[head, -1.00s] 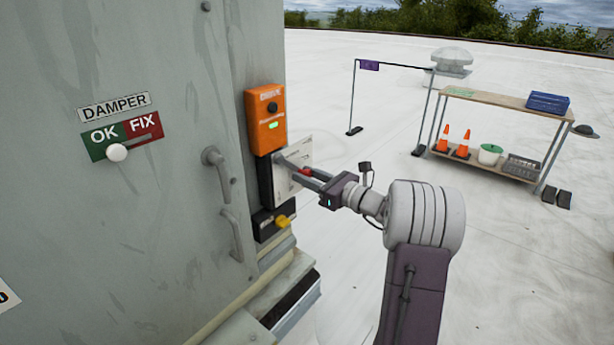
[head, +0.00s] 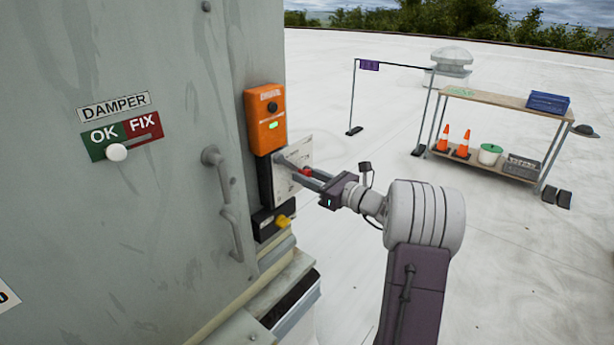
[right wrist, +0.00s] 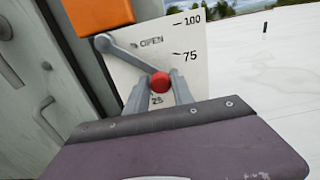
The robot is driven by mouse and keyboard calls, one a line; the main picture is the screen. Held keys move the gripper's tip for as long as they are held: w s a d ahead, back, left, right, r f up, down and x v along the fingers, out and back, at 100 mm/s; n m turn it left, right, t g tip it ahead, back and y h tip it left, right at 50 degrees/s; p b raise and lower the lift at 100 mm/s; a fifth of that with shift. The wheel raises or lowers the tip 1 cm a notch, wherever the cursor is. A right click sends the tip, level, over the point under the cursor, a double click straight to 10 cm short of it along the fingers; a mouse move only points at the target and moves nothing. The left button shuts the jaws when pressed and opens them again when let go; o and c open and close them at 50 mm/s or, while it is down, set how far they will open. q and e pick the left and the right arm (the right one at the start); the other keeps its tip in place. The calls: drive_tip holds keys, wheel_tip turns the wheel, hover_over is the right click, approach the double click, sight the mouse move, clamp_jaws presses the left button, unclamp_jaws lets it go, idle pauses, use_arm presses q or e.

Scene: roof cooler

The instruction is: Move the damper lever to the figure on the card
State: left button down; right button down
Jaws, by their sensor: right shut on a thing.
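The damper lever is a grey arm (right wrist: 130,52) with a red knob (right wrist: 160,83), on a white scale plate (head: 299,157) at the cabinet's right edge. In the right wrist view the lever slopes down to the right from its pivot. The plate (right wrist: 212,80) reads 100, 75 and 25 from top to bottom, with "OPEN" near the pivot. The knob sits below the 75 mark and just above the 25; the scale behind it is hidden. My right gripper (head: 307,174) is shut on the red knob. No card with a readable figure shows. My left gripper is not in view.
An orange box (head: 265,119) is above the plate; a black box with a yellow knob (head: 283,222) is below. A DAMPER OK/FIX slider (head: 117,152) sits at OK. A shelf rack (head: 500,102) stands farther off across open roof.

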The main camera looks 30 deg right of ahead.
drive_tip(key=shift+d+r, duration=0.1)
drive_tip(key=shift+r, duration=0.1)
drive_tip(key=d+r+n+b, duration=0.1)
drive_tip(key=n+b, duration=0.1)
drive_tip(key=r+n+b, duration=0.1)
drive_tip(key=n, duration=0.1)
drive_tip(key=shift+w+d+b, duration=0.4)
drive_tip(key=shift+r+n, duration=0.3)
drive_tip(key=shift+r, duration=0.2)
drive_tip(key=c, duration=1.2)
unclamp_jaws()
drive_tip(key=shift+a, duration=0.1)
drive_tip(key=v, duration=0.9)
drive_tip(key=shift+b, duration=0.35)
